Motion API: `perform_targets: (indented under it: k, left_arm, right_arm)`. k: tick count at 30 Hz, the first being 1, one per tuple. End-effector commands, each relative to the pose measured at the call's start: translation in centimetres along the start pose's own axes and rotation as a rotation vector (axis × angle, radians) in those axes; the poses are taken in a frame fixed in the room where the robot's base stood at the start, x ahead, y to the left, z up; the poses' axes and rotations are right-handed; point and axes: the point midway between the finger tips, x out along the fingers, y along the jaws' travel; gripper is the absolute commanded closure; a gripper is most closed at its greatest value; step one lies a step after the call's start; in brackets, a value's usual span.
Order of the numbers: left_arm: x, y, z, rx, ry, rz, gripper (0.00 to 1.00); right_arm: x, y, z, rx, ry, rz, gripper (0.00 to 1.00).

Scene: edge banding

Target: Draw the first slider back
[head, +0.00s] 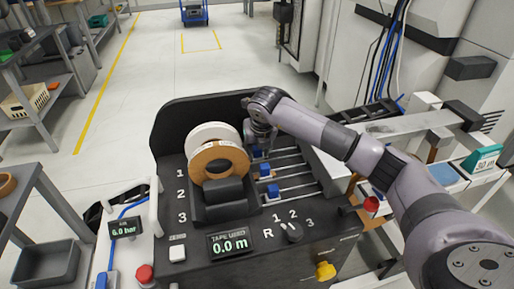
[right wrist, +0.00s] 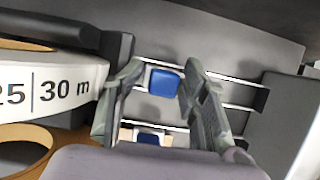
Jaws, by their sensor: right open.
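Three blue sliders sit on parallel metal rails of the black machine (head: 300,240), beside the row numbers 1, 2 and 3. The first slider (head: 257,153) is on the farthest rail, partly hidden by my right gripper (head: 261,142). In the right wrist view the first slider (right wrist: 164,82) lies between the two open fingers, with gaps on both sides. The second slider (head: 265,170) shows lower in the right wrist view (right wrist: 148,138), partly covered. The third slider (head: 273,190) is on the nearest rail. My left gripper is not in view.
White and orange-brown tape rolls (head: 219,160) stand just left of the rails; a roll marked 30 m (right wrist: 60,92) is close to the left finger. The machine's raised back wall (head: 190,112) is behind. A selector knob (head: 293,232) and tape display (head: 230,244) are in front.

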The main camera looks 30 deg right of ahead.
Motion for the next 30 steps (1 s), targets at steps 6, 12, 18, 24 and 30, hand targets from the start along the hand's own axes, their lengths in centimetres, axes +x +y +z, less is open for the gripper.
perform_targets:
  k: [6,12,18,24,30]
  left_arm:
    - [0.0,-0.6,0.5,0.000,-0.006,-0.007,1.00]
    - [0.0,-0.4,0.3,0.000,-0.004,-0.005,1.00]
    - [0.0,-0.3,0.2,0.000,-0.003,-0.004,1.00]
    - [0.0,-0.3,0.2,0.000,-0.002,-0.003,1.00]
    - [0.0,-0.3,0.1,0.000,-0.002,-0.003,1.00]
  right_arm:
    - [-0.3,0.3,0.0,-0.003,-0.002,0.007,0.57]
    - [-2.5,0.2,0.1,-0.003,-0.005,0.006,0.57]
    - [-5.6,0.0,0.1,-0.002,-0.003,0.003,0.57]
    - [-7.6,0.0,0.1,-0.001,-0.002,0.004,0.57]
    - [-8.0,0.0,0.0,0.000,0.000,0.001,0.57]
